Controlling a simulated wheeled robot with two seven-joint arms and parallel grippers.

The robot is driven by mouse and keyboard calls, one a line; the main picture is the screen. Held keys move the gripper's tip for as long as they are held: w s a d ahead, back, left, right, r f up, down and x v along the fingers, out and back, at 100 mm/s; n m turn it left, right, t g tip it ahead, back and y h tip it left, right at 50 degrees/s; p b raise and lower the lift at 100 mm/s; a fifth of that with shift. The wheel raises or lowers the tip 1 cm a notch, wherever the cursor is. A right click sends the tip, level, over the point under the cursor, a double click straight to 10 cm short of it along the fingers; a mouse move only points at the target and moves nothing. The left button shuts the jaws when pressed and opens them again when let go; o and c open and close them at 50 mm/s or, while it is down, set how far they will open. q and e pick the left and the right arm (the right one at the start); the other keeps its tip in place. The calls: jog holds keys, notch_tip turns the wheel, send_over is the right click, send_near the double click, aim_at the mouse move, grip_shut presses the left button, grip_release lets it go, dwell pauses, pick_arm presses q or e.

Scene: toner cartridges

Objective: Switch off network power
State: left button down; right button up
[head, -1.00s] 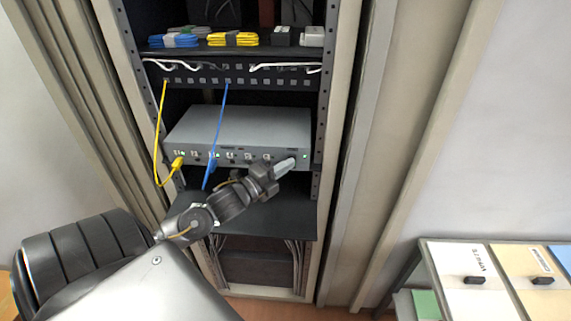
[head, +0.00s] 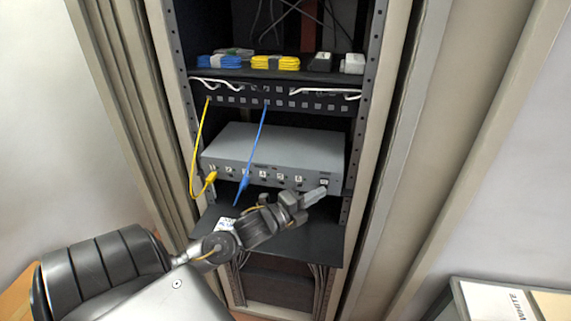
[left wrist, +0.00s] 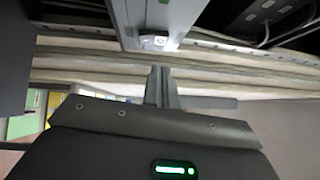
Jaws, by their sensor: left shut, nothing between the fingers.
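The grey network box (head: 275,150) sits on a rack shelf, with a row of numbered ports along its front. A small light power switch (head: 323,181) is at the right end of that front. In the head view I see no green lights on the box. My left gripper (head: 314,196) is shut and empty, its tips just below and in front of the switch. In the left wrist view the shut fingers (left wrist: 161,86) point at the box (left wrist: 150,15), and the switch (left wrist: 155,41) shows beyond them. Contact is not clear. My right gripper is out of view.
A black shelf (head: 310,238) lies under my left gripper. Rack posts (head: 364,120) stand close on the right. A low cabinet (head: 500,300) is at bottom right.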

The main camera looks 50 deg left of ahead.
pick_arm(q)
jog(key=r+b+v, duration=0.2)
jog(key=b+v, duration=0.2)
jog(key=v, duration=0.6)
jog(key=shift+s+d, duration=0.2)
jog(key=shift+s, duration=0.3)
